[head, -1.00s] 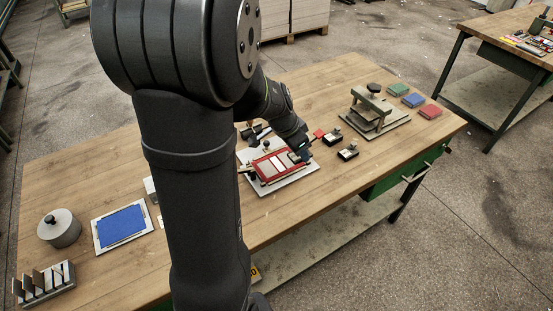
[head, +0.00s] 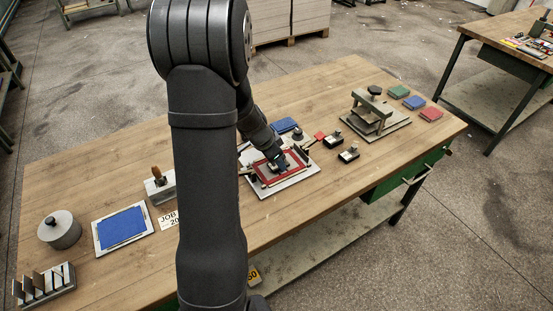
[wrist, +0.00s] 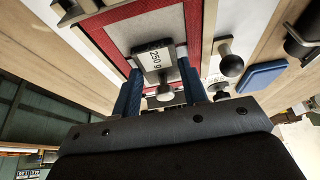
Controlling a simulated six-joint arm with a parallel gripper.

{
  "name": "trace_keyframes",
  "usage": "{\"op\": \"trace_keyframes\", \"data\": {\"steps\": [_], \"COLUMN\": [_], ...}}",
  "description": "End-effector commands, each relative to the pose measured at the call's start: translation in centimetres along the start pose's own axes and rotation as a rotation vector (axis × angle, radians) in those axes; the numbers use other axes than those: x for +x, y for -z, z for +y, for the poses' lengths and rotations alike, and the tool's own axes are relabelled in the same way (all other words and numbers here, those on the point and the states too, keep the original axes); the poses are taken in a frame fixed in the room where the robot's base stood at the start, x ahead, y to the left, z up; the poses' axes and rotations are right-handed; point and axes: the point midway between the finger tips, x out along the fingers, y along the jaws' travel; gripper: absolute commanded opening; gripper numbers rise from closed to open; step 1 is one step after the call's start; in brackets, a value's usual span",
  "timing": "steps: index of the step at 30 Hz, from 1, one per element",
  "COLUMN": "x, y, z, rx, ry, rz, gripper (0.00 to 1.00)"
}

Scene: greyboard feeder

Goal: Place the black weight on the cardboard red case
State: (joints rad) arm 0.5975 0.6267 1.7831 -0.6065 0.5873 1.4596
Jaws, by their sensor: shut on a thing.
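The cardboard red case (head: 262,183) lies flat on a pale board on the bench. In the wrist view its red border (wrist: 122,22) surrounds a grey panel. My gripper (head: 279,163) is over the case. In the wrist view the gripper's blue fingers (wrist: 162,93) are closed in around the knob of a black weight with a white "250 g" label (wrist: 155,59). The weight is over the grey panel, inside the red border. I cannot tell whether it touches the panel. In the head view the gripper mostly hides it.
A blue pad (head: 284,125) and a round knobbed piece (head: 297,132) are just behind the case. A blue panel on a tray (head: 122,226) and a grey canister (head: 60,231) stand at left.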

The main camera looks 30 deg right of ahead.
Motion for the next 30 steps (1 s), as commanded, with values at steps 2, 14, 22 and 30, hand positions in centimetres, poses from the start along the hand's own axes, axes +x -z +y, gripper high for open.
{"op": "trace_keyframes", "data": {"steps": [2, 14, 22, 30], "x": [0.0, 0.2, -0.5, -5.0], "y": [0.0, -0.1, 0.1, 0.1], "z": [0.0, 0.0, -0.1, -0.1], "rx": [0.000, 0.000, 0.000, 0.001], "ry": [0.001, 0.000, 0.002, 0.004], "rz": [0.001, 0.000, 0.002, 0.003], "gripper": [0.10, 0.61, 0.61, 0.61]}}
